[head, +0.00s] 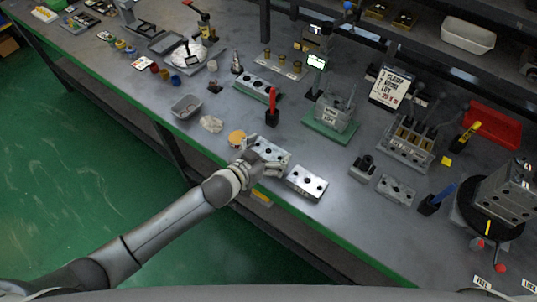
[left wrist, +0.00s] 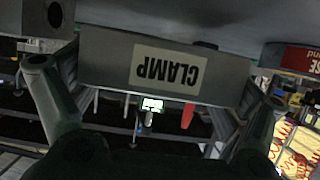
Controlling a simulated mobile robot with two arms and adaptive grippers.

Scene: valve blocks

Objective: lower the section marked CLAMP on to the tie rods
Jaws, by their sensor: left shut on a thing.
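The section marked CLAMP (left wrist: 215,75) is a grey metal block. Its label reads upside down in the left wrist view. My left gripper (left wrist: 157,88) is shut on it, with one finger at each end. In the head view the held block (head: 270,150) shows holes in its top, at my left gripper (head: 258,166) over the front of the bench. I cannot tell its exact height. A stand on a green base (head: 328,133) behind it to the right carries a grey block and what look like thin upright rods; details are too small. My right gripper is not in view.
Another holed block (head: 306,183) lies close right of the held one. A red-handled tool (head: 272,106) stands upright behind. A grey block with holes (head: 258,88), a sign (head: 391,87) and a rack with several upright parts (head: 408,145) are farther back or right.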

